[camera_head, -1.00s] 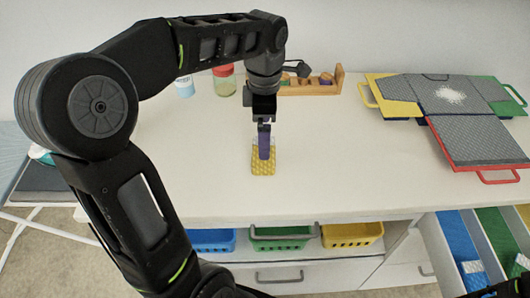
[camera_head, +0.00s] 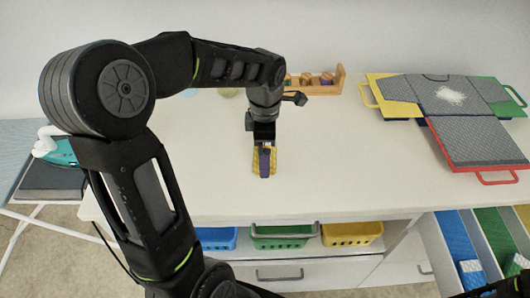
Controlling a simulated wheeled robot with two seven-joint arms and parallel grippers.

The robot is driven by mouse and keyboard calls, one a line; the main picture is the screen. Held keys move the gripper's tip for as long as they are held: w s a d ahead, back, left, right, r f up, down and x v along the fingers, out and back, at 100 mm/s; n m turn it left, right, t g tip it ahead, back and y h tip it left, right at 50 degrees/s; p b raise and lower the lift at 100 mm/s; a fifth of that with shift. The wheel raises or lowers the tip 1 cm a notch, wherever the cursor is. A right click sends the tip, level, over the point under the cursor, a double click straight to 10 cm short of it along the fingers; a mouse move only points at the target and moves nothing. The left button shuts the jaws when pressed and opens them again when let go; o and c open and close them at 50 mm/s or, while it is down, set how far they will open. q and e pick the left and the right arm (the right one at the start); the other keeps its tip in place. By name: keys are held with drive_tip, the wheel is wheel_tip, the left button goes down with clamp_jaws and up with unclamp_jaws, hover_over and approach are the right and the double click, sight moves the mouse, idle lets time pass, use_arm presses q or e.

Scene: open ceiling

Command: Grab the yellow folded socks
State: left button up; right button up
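The yellow folded socks (camera_head: 256,168) are a small textured yellow patch near the middle of the white table. My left arm reaches in from the left and points down over them. My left gripper (camera_head: 264,160) is at the socks, and its purple finger part covers their middle, with yellow showing on both sides. Whether its fingers are closed on the socks, and whether the socks touch the table, I cannot tell. Only a dark bit of my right arm shows at the bottom right corner; its gripper is out of view.
A wooden rack (camera_head: 318,83) stands at the back. A folding board (camera_head: 475,140) with a grey shirt lies at the right. Blue, green and yellow baskets (camera_head: 352,234) sit below the table front. An ironing board with a teal iron (camera_head: 60,152) is at the left. The table around the socks is clear.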

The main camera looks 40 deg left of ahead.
use_arm(q)
drive_tip(key=shift+c, duration=0.4)
drive_tip(key=c, duration=0.9)
